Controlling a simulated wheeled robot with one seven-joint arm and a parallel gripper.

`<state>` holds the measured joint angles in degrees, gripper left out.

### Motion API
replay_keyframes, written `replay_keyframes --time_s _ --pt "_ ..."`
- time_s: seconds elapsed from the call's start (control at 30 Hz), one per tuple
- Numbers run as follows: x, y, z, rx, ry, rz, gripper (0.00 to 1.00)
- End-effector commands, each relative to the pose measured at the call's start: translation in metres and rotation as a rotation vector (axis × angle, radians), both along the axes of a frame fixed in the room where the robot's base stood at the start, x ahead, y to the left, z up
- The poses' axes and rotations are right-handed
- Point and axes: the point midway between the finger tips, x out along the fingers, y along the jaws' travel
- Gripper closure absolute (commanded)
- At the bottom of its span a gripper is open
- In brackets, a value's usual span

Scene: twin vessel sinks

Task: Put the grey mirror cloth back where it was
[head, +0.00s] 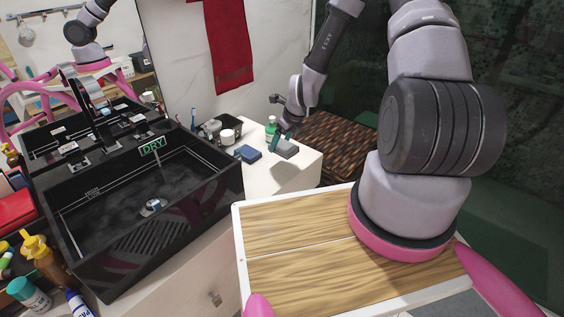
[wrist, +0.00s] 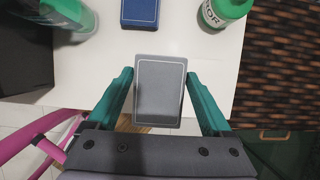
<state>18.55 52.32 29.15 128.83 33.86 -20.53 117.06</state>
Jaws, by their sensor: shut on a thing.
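The grey mirror cloth (wrist: 160,90) is a flat, folded rectangle with a pale border line. It lies between the two teal fingers of my gripper (wrist: 159,75), which is shut on it. In the wrist view its near end overlaps the edge of the white counter. In the head view the cloth (head: 287,149) is at the right end of the counter, with my gripper (head: 277,142) at it. I cannot tell whether it rests on the counter or is just above.
A dark blue folded cloth (head: 248,153) lies left of it on the white counter (head: 264,179). A green-capped bottle (wrist: 222,11) stands close by on the far side. The black sink (head: 150,205) is to the left, a woven brown surface (head: 340,140) to the right.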

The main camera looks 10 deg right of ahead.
Motion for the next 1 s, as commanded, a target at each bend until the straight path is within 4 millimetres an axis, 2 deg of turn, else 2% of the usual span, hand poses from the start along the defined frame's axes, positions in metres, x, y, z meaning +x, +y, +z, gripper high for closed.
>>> replay_keyframes --time_s 0.1,0.27,0.5,0.87,0.9,1.0 --pt "0.000 0.000 -0.020 0.000 0.001 0.000 0.61" --pt "0.000 0.000 -0.035 -0.001 0.001 0.001 0.61" --pt "0.000 0.000 -0.068 -0.001 0.001 0.001 0.61" --pt "0.000 0.000 -0.072 -0.002 0.000 0.001 0.61" --pt "0.000 0.000 -0.072 -0.003 -0.001 0.002 0.01" --pt "0.000 0.000 -0.072 -0.003 -0.001 0.002 0.00"
